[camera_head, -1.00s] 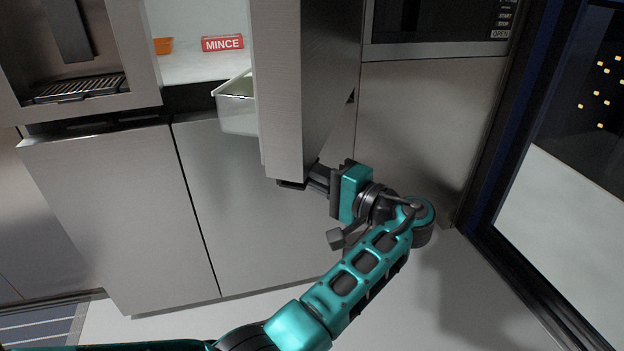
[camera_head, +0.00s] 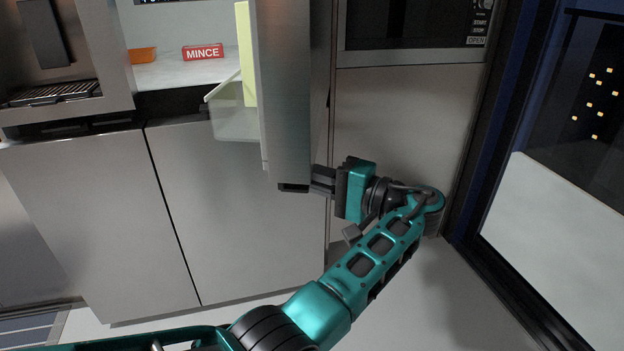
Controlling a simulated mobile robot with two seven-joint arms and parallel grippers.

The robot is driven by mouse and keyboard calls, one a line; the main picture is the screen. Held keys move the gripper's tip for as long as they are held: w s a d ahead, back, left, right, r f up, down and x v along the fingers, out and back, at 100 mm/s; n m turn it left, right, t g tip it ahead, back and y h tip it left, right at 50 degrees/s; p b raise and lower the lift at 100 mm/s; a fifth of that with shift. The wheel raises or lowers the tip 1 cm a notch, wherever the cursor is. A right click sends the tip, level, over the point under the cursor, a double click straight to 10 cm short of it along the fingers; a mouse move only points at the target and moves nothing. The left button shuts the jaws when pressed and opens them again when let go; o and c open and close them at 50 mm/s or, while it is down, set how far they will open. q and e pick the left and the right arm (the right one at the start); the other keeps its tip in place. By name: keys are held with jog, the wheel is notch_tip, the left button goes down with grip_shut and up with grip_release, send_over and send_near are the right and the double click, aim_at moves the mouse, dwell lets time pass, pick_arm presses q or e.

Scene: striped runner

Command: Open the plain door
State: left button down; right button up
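The plain door (camera_head: 285,100) is a steel door standing well open, seen nearly edge-on, its free edge towards me. My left gripper (camera_head: 312,183) is at the low end of this edge, on its right side. My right gripper is out of view.
Left of the door, the open compartment shows a red MINCE label (camera_head: 203,52), an orange item (camera_head: 142,55) and a pale bin (camera_head: 235,118). Steel cabinet fronts (camera_head: 225,210) stand below. A dark-framed window (camera_head: 560,150) is at the right.

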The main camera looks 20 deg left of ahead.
pick_arm(q)
jog(key=shift+d, duration=0.15)
dwell(0.3)
jog(key=c, duration=1.5)
grip_release()
